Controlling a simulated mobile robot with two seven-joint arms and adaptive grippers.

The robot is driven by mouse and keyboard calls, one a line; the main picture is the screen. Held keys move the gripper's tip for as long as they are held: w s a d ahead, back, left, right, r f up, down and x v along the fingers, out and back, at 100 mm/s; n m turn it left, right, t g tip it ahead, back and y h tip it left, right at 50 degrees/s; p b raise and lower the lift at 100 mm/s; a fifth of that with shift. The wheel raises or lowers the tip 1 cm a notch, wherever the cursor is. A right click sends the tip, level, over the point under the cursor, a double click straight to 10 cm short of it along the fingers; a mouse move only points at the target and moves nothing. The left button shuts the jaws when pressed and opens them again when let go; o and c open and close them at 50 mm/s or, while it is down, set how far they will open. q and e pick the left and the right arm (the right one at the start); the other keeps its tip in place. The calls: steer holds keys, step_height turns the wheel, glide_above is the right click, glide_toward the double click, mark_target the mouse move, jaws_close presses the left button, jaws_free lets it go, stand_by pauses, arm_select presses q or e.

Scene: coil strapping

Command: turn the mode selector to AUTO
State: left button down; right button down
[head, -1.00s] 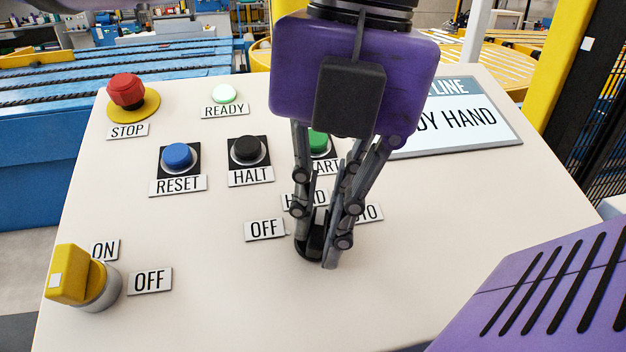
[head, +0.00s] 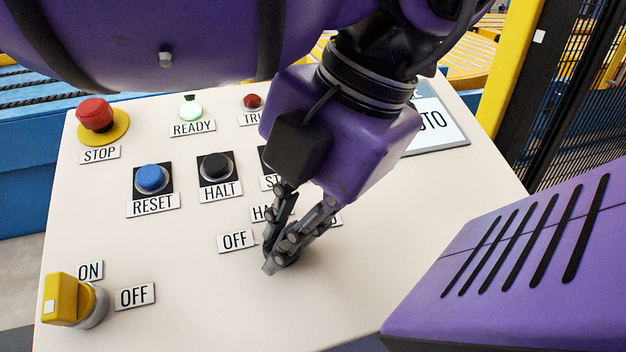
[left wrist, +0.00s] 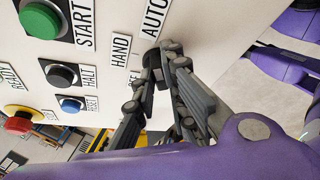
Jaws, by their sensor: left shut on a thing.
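The mode selector (left wrist: 157,72) is a small black knob on the pale panel, seen between the fingers in the left wrist view. In the head view the fingers hide most of it. My left gripper (head: 277,258) is shut on the selector; it also shows in the left wrist view (left wrist: 155,65). Around the knob are the OFF label (head: 236,241), the partly covered HAND label (left wrist: 120,50) and the AUTO label (left wrist: 155,18). The display (head: 437,125) is partly hidden by my arm and shows text ending in "UTO". My right gripper is not in view.
The blue RESET button (head: 151,179), black HALT button (head: 215,167) and red STOP button (head: 95,114) are left of my gripper. A yellow ON/OFF switch (head: 68,299) stands at the front left. The READY lamp (head: 191,110) glows. The panel's front middle is clear.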

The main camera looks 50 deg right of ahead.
arm_select(q)
steer(key=shift+s+d, duration=0.1)
stand_by(0.4)
steer(key=c, duration=2)
jaws_free()
steer(key=shift+o, duration=1)
